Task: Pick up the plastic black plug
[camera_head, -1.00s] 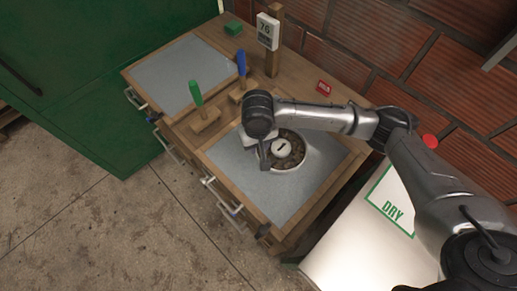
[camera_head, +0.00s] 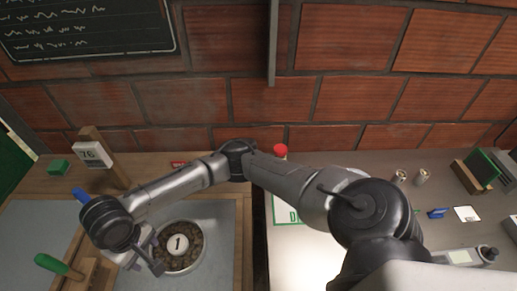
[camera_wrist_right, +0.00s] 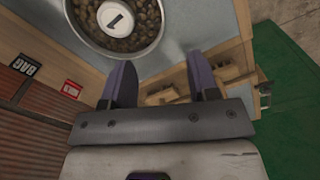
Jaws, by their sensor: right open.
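I cannot make out a plastic black plug for certain in either view. My right gripper (camera_head: 148,258) is at the left in the head view, beside a round bowl of brown beans (camera_head: 196,256) with a white disc marked 1 (camera_head: 178,244). In the right wrist view my right gripper (camera_wrist_right: 160,82) is open, with nothing between its two fingers. The bowl (camera_wrist_right: 84,40) shows beyond the fingers at the top left of that view. My left gripper is not in view.
On the right counter are two small cans (camera_head: 421,177), a blue item (camera_head: 437,212), a white card (camera_head: 467,214) and a grey device (camera_head: 458,257). A brick wall (camera_head: 330,100) closes the back.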

